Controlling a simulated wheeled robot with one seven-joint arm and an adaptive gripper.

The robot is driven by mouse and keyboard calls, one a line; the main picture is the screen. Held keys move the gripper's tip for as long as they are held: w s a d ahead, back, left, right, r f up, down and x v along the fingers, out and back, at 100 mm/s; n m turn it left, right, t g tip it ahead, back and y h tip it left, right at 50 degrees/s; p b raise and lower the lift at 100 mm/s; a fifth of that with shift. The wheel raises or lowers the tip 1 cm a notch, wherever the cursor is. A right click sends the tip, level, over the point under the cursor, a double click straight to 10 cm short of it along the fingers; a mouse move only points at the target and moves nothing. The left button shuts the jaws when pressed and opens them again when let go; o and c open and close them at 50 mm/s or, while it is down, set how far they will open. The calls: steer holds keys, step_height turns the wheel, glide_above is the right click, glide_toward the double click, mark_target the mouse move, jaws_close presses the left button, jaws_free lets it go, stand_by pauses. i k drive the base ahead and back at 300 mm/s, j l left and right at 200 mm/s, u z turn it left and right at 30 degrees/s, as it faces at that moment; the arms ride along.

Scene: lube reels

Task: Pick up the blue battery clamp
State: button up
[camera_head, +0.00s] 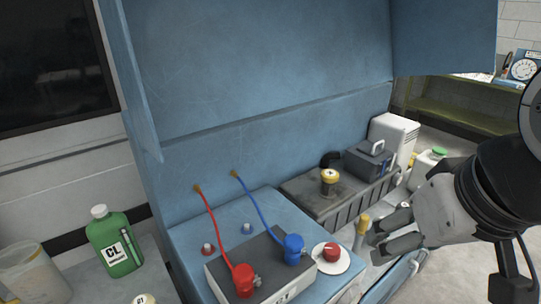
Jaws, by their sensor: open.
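The blue battery clamp (293,248) sits on top of a grey battery (261,262) in the lower middle of the head view. A blue cable runs from it up to the blue back panel. A red clamp (243,279) with a red cable sits on the same battery, to its left. My gripper (372,232) is to the right of the blue clamp and apart from it. Its fingers point left, open, with nothing seen held between them. A yellow-topped item shows near the fingertips, and I cannot tell its exact distance from them.
A red knob on a white disc (331,252) lies between the clamp and my gripper. A dark ledge behind holds a yellow-capped canister (329,180) and a grey box (369,162). A green bottle (114,243) stands at left. The tall blue panel (260,70) closes off the back.

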mark_target(293, 243)
steer(key=k+j+u, duration=0.1)
steer(key=j+u, duration=0.4)
steer(key=j, duration=0.2)
steer(key=j+u, duration=0.45)
steer(key=j, duration=0.25)
